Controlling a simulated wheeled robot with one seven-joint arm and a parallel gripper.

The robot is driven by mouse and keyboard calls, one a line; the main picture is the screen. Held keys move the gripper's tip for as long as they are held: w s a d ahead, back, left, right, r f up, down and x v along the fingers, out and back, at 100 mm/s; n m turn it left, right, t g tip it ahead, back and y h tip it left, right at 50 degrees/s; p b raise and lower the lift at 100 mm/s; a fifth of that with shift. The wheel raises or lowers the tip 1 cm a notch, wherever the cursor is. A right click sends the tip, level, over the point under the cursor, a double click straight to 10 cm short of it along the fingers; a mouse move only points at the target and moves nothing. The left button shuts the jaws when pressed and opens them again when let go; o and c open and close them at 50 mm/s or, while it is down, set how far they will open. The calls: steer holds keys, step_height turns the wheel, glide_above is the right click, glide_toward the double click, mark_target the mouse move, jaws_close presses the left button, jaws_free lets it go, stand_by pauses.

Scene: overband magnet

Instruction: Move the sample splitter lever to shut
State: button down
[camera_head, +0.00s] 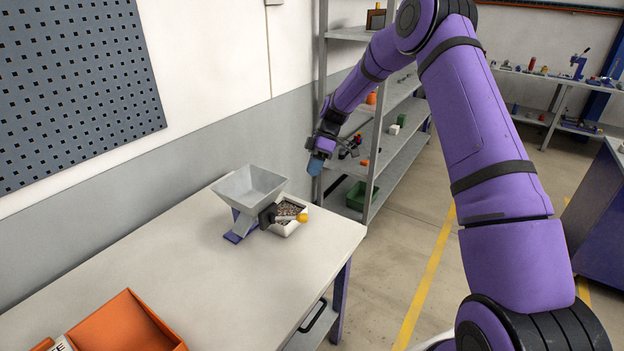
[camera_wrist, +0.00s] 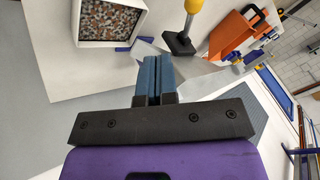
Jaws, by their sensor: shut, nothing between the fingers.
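The sample splitter (camera_head: 249,190) stands near the far right end of the white table, with a grey hopper on top and a blue foot. Its lever (camera_head: 291,218) has a yellow knob and sticks out to the right at the front. In the wrist view the lever (camera_wrist: 183,38) shows just beyond the fingers, yellow knob upward in the picture. My gripper (camera_head: 315,167) is above and to the right of the splitter, apart from the lever. In the wrist view its blue fingers (camera_wrist: 155,72) are together and empty.
A white box of mixed granules (camera_head: 287,212) stands beside the splitter, under the lever. An orange bin (camera_head: 125,325) lies at the table's near left. A shelf rack (camera_head: 375,130) stands behind my gripper. The middle of the table (camera_head: 190,255) is clear.

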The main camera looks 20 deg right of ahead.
mark_target(305, 216)
steer(key=s+a+f, duration=0.5)
steer(key=s+f, duration=0.1)
steer(key=f, duration=0.1)
steer(key=shift+a+f, duration=0.15)
steer(key=shift+f, duration=0.25)
steer(key=shift+s, duration=0.2)
steer(key=shift+s+a+m+t+y, duration=0.15)
steer(key=shift+s+m+t+y, duration=0.25)
steer(key=shift+s+m+t, duration=0.95)
steer(key=shift+s+a+m+t, duration=0.15)
steer(key=shift+s+a+m, duration=0.2)
steer(key=shift+s+m, duration=0.35)
steer(key=shift+s+a+m+t, duration=0.1)
steer(key=shift+s+a+m, duration=0.2)
steer(key=shift+s+m, duration=0.4)
steer(key=shift+w, duration=0.1)
